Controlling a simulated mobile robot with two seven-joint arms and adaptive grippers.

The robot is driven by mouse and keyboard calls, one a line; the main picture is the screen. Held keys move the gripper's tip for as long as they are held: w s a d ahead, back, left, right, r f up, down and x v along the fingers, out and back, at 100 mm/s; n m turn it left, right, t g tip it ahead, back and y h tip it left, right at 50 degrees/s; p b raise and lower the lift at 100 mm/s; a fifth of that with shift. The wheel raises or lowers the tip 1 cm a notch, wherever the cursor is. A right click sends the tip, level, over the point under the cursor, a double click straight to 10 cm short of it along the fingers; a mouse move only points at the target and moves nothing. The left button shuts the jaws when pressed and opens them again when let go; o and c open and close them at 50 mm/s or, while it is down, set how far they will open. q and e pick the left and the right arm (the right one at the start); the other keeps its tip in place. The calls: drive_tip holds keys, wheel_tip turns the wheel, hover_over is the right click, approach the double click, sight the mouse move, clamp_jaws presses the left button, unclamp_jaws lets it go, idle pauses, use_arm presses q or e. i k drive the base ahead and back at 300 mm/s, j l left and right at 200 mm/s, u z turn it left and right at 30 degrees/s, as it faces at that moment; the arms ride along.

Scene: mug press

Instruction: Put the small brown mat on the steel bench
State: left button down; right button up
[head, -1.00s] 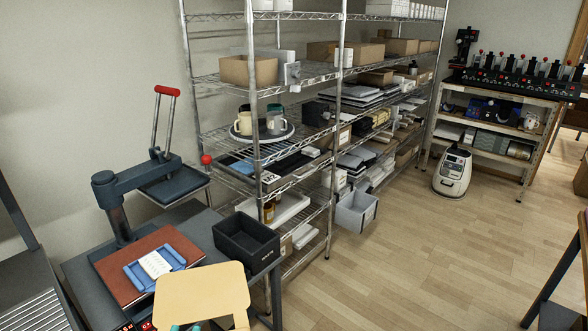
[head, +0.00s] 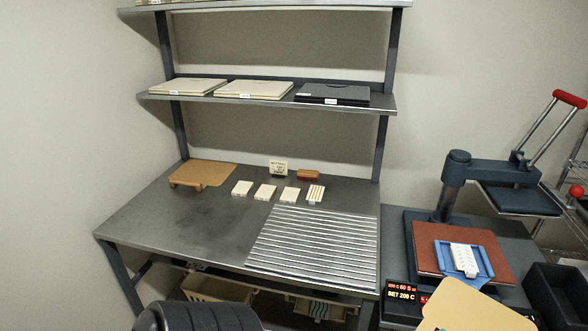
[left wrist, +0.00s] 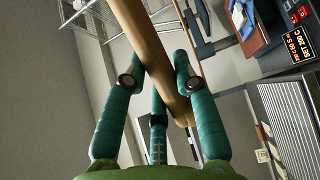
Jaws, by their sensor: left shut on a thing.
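The steel bench (head: 160,220) fills the middle of the head view, with bare grey top at its left and front. A flat tan-brown mat (head: 475,310) shows at the bottom right of the head view, cut off by the picture's edge. In the left wrist view the held mat (left wrist: 142,35) appears as a long brown strip, nearly edge-on. My left gripper (left wrist: 158,84), with teal fingers, is shut on it. The mat appears in front of the press table, right of the bench. My right gripper is not in view.
A tan board (head: 210,172) lies at the bench's back left. Several pale blocks (head: 265,192) sit mid-bench, and a ribbed metal rack (head: 315,245) covers its front right. The press (head: 485,175) stands right of the bench; a shelf (head: 270,97) hangs above the bench.

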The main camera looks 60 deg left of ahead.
sight(208, 225)
drive_tip(key=k+j+u, duration=0.35)
drive_tip(key=j, duration=0.4)
drive_tip(key=k+j+u, duration=0.15)
drive_tip(key=j, duration=0.25)
drive_tip(key=k+u, duration=0.1)
drive_tip(key=u, duration=0.6)
